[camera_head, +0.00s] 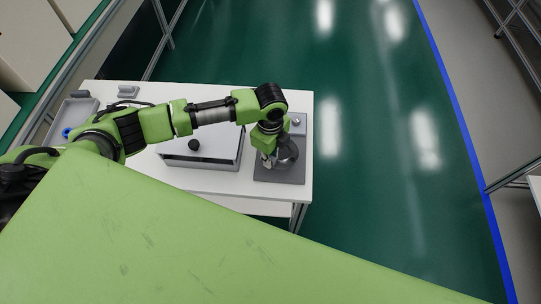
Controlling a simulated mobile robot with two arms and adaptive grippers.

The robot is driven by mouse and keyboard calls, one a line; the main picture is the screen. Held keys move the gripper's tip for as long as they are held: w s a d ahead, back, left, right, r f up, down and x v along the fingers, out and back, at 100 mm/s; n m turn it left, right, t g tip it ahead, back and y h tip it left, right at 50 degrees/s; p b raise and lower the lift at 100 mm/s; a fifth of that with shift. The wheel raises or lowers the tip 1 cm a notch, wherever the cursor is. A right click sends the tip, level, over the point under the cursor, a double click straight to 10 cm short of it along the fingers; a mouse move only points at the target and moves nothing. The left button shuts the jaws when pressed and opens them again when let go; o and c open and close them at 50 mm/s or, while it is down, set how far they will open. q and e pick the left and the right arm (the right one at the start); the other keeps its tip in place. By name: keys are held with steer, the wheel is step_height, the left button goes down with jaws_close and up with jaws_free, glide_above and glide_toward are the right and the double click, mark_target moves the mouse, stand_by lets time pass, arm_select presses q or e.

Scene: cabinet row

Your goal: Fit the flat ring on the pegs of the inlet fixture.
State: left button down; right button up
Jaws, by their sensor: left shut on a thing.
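My left gripper (268,160) reaches over the right end of the white table and points down at a grey square base plate (292,177), which looks like the inlet fixture. A round grey part (289,152), seemingly the flat ring, is at the gripper's fingertips, above or on the plate. The gripper is shut on it. The wrist and fingers cover part of it. I cannot see the pegs, nor tell whether the ring touches them. My right gripper is not in view.
A white box with a black knob (193,145) stands left of the fixture. A grey tray (83,104) with a blue round item (67,132) is at the table's left end. A small grey part (128,91) lies at the back. Green floor right of the table is clear.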

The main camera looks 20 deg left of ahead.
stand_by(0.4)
arm_select(q)
steer(key=shift+p, duration=0.4)
stand_by(0.4)
steer(key=shift+r+p, duration=0.1)
steer(key=shift+p, duration=0.55)
stand_by(0.5)
steer(key=shift+f+b, duration=0.35)
steer(key=shift+f, duration=0.45)
steer(key=shift+s+r, duration=0.1)
steer(key=shift+r+p, duration=0.25)
steer(key=shift+p, duration=0.35)
stand_by(0.6)
steer(key=shift+p, duration=0.75)
stand_by(0.8)
